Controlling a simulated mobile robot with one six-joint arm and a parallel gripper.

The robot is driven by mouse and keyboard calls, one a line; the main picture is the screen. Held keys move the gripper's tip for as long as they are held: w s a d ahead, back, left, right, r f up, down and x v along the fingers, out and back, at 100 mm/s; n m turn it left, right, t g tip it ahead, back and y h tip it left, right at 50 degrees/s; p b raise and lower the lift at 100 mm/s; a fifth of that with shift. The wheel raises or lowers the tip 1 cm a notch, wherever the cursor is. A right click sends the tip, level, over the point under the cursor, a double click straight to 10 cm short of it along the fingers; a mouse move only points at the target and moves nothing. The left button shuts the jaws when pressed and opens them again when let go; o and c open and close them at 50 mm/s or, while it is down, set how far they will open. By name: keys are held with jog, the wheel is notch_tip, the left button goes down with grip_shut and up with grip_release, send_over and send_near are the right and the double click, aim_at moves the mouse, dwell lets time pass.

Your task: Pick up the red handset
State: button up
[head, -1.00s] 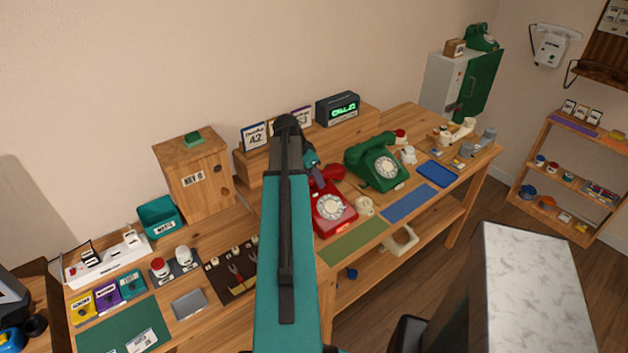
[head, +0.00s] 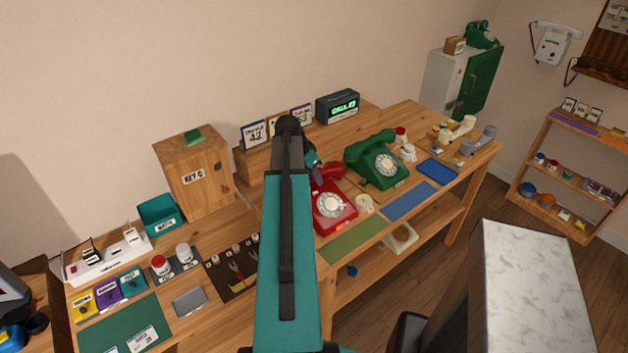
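The red phone (head: 334,208) with a white dial stands on the wooden workbench in the head view. Its red handset (head: 330,172) shows just above the phone's body, partly hidden by my arm. My gripper (head: 314,166) is at the far end of my teal arm, by the left part of the handset. Only a small dark and teal bit of it shows. Its fingers are mostly hidden behind the arm, so I cannot tell whether they are open or touch the handset.
A green phone (head: 376,160) stands right of the red one. A green mat (head: 355,240) and a blue mat (head: 408,202) lie in front. A wooden box (head: 194,178) and a teal bin (head: 159,214) stand to the left. A lit display (head: 338,106) stands behind.

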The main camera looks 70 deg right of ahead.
grip_shut()
jog(key=shift+r, duration=0.2)
jog(key=shift+r+b, duration=1.45)
jog(key=shift+r, duration=3.35)
